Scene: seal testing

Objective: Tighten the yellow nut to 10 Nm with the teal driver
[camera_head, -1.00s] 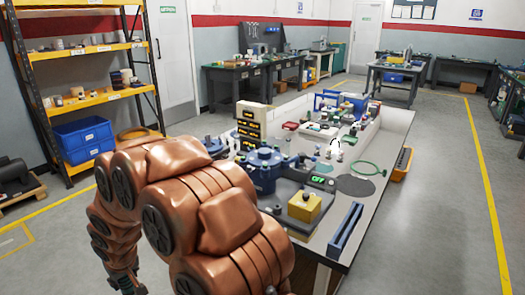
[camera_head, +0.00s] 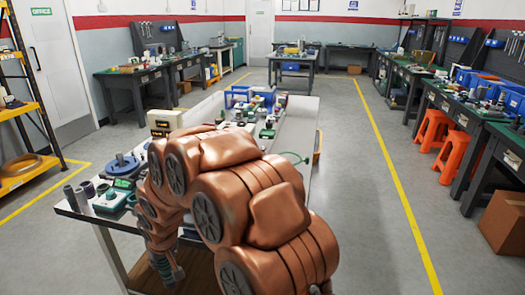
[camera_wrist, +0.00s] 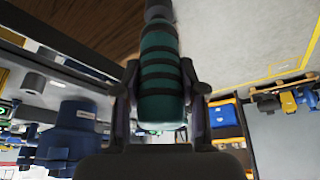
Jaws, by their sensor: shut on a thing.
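My gripper (camera_wrist: 160,74) is shut around the teal driver (camera_wrist: 160,102), whose handle has black bands. The driver's dark far end reaches the top of the wrist view, over brown wood and grey floor. I cannot make out the yellow nut; my arm covers much of the near bench.
A cream box (camera_head: 164,122) stands farther back. Orange stools (camera_head: 432,129) and a cardboard box (camera_head: 503,222) are at right. The floor between is clear.

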